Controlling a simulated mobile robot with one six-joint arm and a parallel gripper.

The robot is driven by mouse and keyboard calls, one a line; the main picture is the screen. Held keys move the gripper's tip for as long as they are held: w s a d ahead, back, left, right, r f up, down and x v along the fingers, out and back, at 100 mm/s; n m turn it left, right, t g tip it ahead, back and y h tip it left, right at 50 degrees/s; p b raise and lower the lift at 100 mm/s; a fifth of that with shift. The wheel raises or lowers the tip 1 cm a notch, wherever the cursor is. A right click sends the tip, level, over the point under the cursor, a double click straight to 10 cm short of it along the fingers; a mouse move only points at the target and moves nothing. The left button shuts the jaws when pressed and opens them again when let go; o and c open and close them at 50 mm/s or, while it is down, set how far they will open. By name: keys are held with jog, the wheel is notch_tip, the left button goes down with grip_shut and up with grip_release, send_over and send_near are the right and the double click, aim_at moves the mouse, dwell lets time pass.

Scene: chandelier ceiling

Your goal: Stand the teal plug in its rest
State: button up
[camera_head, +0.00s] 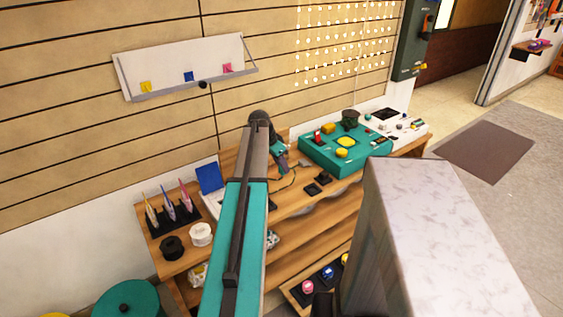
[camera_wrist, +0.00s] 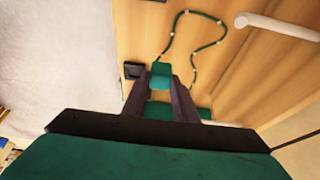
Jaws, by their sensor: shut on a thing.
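The teal plug (camera_wrist: 161,76) is between the two dark fingers of my gripper (camera_wrist: 159,84) in the wrist view, and the gripper is shut on it. A green cord with pale beads loops away from it over the wooden top. A small black block (camera_wrist: 133,70), possibly the rest, lies just left of the plug, apart from it. In the head view my gripper (camera_head: 281,163) is low over the bench, right of my arm. Small black blocks (camera_head: 318,184) lie to its right; I cannot tell which is the rest. The plug's lower end is partly hidden by the fingers.
A teal panel (camera_head: 316,155) with coloured parts stands right of my gripper on the wooden bench (camera_head: 292,201). At left are a black rack (camera_head: 176,220) with upright tools and two spools. A white rod (camera_wrist: 280,27) shows at upper right in the wrist view.

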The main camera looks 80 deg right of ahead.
jog(key=shift+s+a+f, duration=0.15)
jog(key=shift+a, duration=0.65)
jog(key=shift+s+a+f, duration=0.1)
jog(key=shift+a, duration=0.65)
jog(key=shift+w+a, duration=0.1)
jog(key=shift+w, duration=0.05)
jog(key=w+a+r+p, duration=0.2)
jog(key=w+a, duration=0.4)
jog(key=shift+w+a, duration=0.3)
jog(key=shift+a, duration=0.05)
dwell(0.5)
jog(key=shift+f, duration=0.25)
dwell(0.5)
jog(key=shift+s+d+f+b, duration=0.15)
jog(key=shift+f+b, duration=0.8)
jog(key=shift+f, duration=0.9)
jog(key=shift+s+d+f+b, duration=0.1)
jog(key=shift+f+b, duration=0.85)
jog(key=shift+f, duration=0.9)
jog(key=shift+f, duration=0.2)
jog(key=shift+f, duration=0.5)
